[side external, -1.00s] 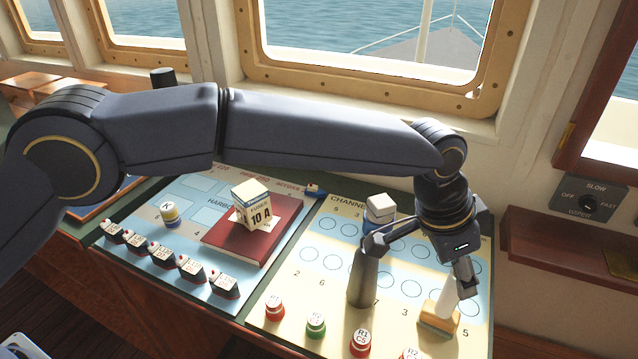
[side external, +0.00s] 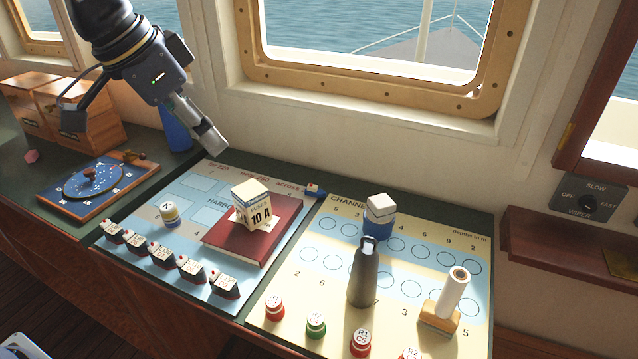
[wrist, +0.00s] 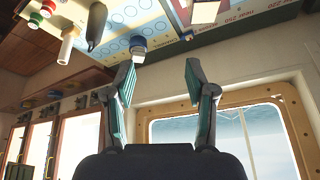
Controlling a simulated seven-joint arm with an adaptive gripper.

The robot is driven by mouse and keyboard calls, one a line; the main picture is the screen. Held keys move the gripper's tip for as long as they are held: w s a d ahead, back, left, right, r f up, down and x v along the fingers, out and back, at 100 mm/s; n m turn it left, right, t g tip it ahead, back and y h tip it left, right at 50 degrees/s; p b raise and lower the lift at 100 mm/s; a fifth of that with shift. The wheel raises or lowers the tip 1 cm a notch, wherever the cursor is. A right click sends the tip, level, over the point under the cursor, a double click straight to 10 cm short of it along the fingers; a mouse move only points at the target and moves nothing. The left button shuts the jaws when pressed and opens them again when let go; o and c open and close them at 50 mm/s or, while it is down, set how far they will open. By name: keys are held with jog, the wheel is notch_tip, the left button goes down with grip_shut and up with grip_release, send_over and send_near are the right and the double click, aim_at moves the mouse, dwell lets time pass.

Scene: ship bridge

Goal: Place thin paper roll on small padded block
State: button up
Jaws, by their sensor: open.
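The thin paper roll (side external: 455,290) is a white tube with a dark hole in its top end. It stands slightly tilted on the small padded block (side external: 438,319), a tan and cream block at the right of the channel board; its lower end meets the block's top. The roll also shows in the wrist view (wrist: 68,44), at the upper left. My gripper (side external: 212,140) is high at the upper left in the side view, far from the roll and block. In the wrist view its two fingers (wrist: 160,75) are spread apart with nothing between them.
A dark grey bottle-like object (side external: 363,278) stands left of the roll. Red and green buoy pieces (side external: 316,325) line the front. The window wall (side external: 330,130) bounds the back.

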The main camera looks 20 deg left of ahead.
jog(key=s+a+f+n+y, duration=0.1)
jog(key=s+a+f+n, duration=0.1)
jog(key=s+a, duration=0.4)
jog(key=s+a+f+n, duration=0.3)
jog(key=s+a+f, duration=0.2)
jog(key=s+a, duration=0.2)
jog(key=shift+s+a+t+y, duration=0.3)
jog(key=shift+s+t+y, duration=0.1)
jog(key=shift+s, duration=0.45)
